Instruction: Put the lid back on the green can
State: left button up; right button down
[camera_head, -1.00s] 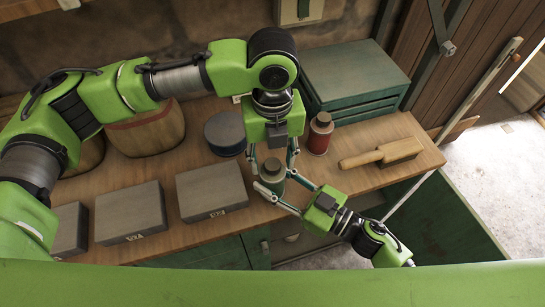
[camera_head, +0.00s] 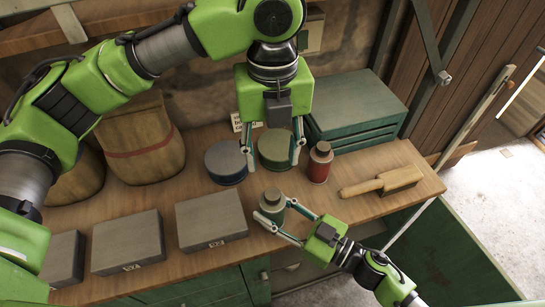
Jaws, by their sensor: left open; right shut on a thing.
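The small green can (camera_head: 271,209) stands upright near the front edge of the bench. A small greyish cap-like top (camera_head: 272,193) sits on it, much like the top of the red can; I cannot tell how firmly it is seated. My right gripper (camera_head: 270,221) comes in from the lower right and is shut on the can's body. My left gripper (camera_head: 273,165) is open and empty, pointing down above and behind the can, clear of it.
A flat green tin (camera_head: 274,150) shows between my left fingers, with a blue tin (camera_head: 226,163) to its left. The red can (camera_head: 320,164) and a wooden-handled brush (camera_head: 383,182) are to the right. Grey blocks (camera_head: 211,218) lie left. A green chest (camera_head: 355,105) stands behind.

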jog(key=c, duration=1.2)
grip_release()
jog(key=shift+c, duration=0.2)
jog(key=v, duration=1.2)
